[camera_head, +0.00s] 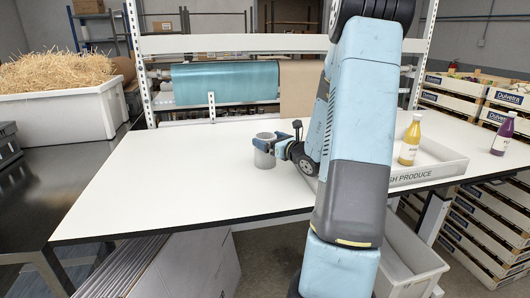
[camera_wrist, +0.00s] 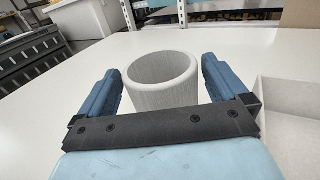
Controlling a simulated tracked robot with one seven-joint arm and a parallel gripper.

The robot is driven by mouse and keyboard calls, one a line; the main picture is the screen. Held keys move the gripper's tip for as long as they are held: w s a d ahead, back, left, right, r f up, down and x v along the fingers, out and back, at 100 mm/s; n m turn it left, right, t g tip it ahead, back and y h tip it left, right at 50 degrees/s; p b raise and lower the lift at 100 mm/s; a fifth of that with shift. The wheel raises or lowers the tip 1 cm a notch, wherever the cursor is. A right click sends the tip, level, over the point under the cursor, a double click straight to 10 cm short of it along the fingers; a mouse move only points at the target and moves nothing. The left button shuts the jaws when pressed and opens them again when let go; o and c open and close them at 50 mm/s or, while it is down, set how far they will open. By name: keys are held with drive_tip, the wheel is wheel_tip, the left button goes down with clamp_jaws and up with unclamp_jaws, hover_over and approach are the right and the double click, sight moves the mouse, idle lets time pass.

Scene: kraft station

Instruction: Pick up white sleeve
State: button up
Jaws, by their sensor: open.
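The white sleeve (camera_head: 265,152) is a short, hollow, open-topped cylinder standing upright on the white table. It also shows in the wrist view (camera_wrist: 163,84), between the two blue fingers of my gripper (camera_wrist: 163,85). In the head view my gripper (camera_head: 268,143) is at the sleeve, with its fingers around the upper part. My gripper is open; a gap shows between the sleeve and each finger in the wrist view. The sleeve's lower near side is hidden by the gripper's dark crossbar in the wrist view.
A white produce tray (camera_head: 428,173) lies right of the sleeve, partly behind my arm, with a yellow bottle (camera_head: 410,141) in it. A purple bottle (camera_head: 503,135) stands further right. The white table (camera_head: 165,180) is clear to the left. A teal roll (camera_head: 225,82) hangs behind.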

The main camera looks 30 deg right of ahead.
drive_tip(key=shift+x, duration=1.25)
drive_tip(key=c, duration=0.4)
drive_tip(key=shift+c, duration=0.2)
